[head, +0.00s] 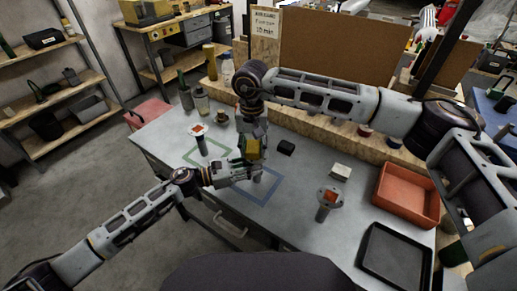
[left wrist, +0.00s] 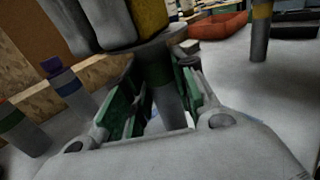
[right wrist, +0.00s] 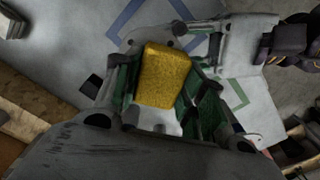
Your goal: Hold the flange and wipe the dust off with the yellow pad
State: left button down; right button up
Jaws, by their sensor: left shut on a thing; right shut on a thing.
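My left gripper (head: 243,174) is shut on the grey stem of a flange (left wrist: 160,70), just above the blue outline on the table. The flange stands about upright, its disc at the top. My right gripper (head: 253,138) comes down from above, shut on the yellow pad (head: 253,149). In the right wrist view the pad (right wrist: 165,76) covers much of the flange's disc (right wrist: 143,38); whether they touch is hard to tell. Dust on the disc cannot be made out.
A red-orange bin (head: 408,169) and a black tray (head: 370,280) lie at the right. A white block (head: 340,172) and a black block (head: 286,147) sit mid-table. Bottles (head: 201,102) stand at the back left. The green outline (head: 187,157) is beside the blue one (head: 262,202).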

jog(key=shift+w+a+r, duration=0.15)
jog(key=shift+a, duration=0.1)
jog(key=shift+r, duration=3.9)
pick_arm(q)
jog(key=c, duration=1.1)
grip_release()
jog(key=shift+a, duration=0.15)
jog(key=shift+v, duration=5.85)
